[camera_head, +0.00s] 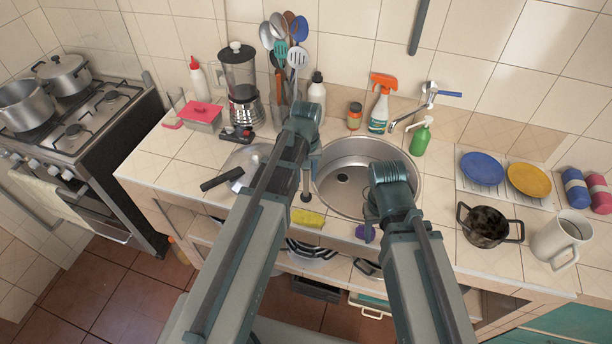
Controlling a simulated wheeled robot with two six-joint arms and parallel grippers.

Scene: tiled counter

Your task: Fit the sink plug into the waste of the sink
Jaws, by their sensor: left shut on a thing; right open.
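The round steel sink (335,160) is set into the counter, with its dark waste hole (343,178) visible in the bottom. My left gripper (307,182) points down at the sink's left rim, shut on a small dark piece (305,198) that looks like the sink plug. The plug is left of the waste and apart from it; its exact height is hard to tell. My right gripper (370,207) is open over the front right of the sink, its fingers partly hidden by its own wrist.
A yellow sponge (308,218) and a purple item (365,233) lie at the counter's front edge. A pan lid or pan with black handle (222,179) is at left. The tap (428,98), green bottle (421,138) and spray bottle (380,108) stand behind. A dark pot (487,226) stands right.

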